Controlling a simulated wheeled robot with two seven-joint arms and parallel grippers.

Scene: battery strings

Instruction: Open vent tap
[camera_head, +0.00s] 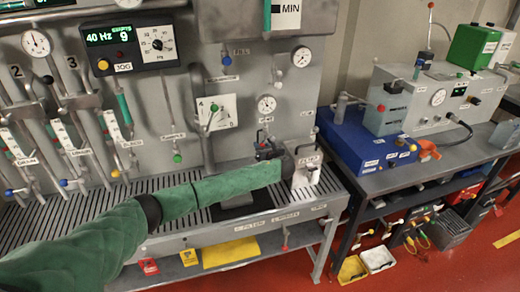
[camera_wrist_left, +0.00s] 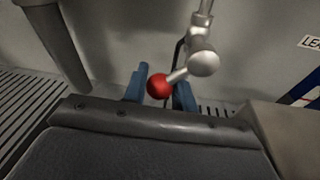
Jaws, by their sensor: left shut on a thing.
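In the left wrist view a tap with a grey metal body (camera_wrist_left: 204,62) hangs from a pipe by the wall. Its short lever ends in a red ball (camera_wrist_left: 159,86). My left gripper (camera_wrist_left: 161,92) has its two blue fingers on either side of the red ball and is shut on it. In the head view my green-sleeved left arm reaches across the panel, and the left gripper (camera_head: 268,149) is at the panel's lower right. There the arm and gripper hide the red ball. My right gripper is not in view.
A slatted bench (camera_head: 160,225) runs below the panel. Gauges, such as the one above the gripper (camera_head: 266,104), sit on the panel. A blue box (camera_head: 362,140) stands on the bench to the right.

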